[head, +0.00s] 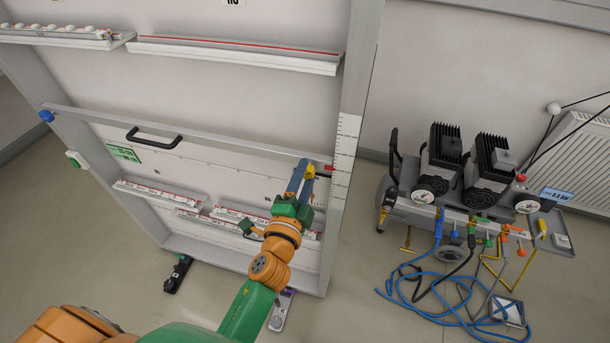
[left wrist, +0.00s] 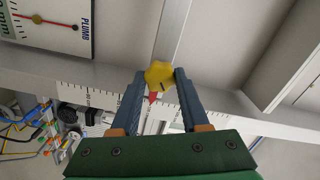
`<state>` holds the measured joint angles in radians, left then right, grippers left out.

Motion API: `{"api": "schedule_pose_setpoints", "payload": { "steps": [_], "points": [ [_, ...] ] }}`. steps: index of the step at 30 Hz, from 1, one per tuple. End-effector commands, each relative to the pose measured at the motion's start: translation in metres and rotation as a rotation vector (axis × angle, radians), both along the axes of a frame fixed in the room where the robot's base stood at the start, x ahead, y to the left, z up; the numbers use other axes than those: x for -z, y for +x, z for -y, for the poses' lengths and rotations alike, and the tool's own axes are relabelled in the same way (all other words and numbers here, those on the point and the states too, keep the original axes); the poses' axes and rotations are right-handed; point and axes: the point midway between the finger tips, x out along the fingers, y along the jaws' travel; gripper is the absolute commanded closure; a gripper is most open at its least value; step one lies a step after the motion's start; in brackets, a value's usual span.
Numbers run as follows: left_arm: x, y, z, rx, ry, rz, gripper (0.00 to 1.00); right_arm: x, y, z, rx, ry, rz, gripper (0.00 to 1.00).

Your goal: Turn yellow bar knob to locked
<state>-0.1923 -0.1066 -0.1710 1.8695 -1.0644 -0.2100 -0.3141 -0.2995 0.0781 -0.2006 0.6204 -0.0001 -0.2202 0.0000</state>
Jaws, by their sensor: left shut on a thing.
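The yellow knob (head: 309,172) sits on the right side of the large frame, by the crossbar's right end. My left gripper (head: 301,174) reaches up to the knob. In the left wrist view its two blue fingers (left wrist: 160,77) stand on either side of the knob, shut on it. The fingers partly cover the knob in the head view. I cannot read a locked mark. My right gripper is not in view.
The crossbar (head: 215,138) carries a black handle (head: 154,138). A numbered scale (head: 344,160) runs down the right upright. White ledges (head: 235,55) cross the panel. A compressor (head: 465,165) with blue hoses on the floor stands at right. Bare floor lies between.

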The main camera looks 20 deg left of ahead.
Motion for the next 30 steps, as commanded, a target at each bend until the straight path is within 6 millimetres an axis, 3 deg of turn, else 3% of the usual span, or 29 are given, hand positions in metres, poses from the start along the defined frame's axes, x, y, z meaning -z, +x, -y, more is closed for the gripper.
{"api": "schedule_pose_setpoints", "payload": {
  "steps": [15, 30],
  "points": [
    [-0.0046, 0.001, -0.0004, -0.002, 0.432, -0.006, 1.0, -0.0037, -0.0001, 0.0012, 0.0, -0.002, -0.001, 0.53],
    [-0.0058, 0.0012, -0.0005, -0.003, 0.61, -0.009, 1.0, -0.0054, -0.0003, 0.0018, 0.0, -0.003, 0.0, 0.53]
  ]
}}
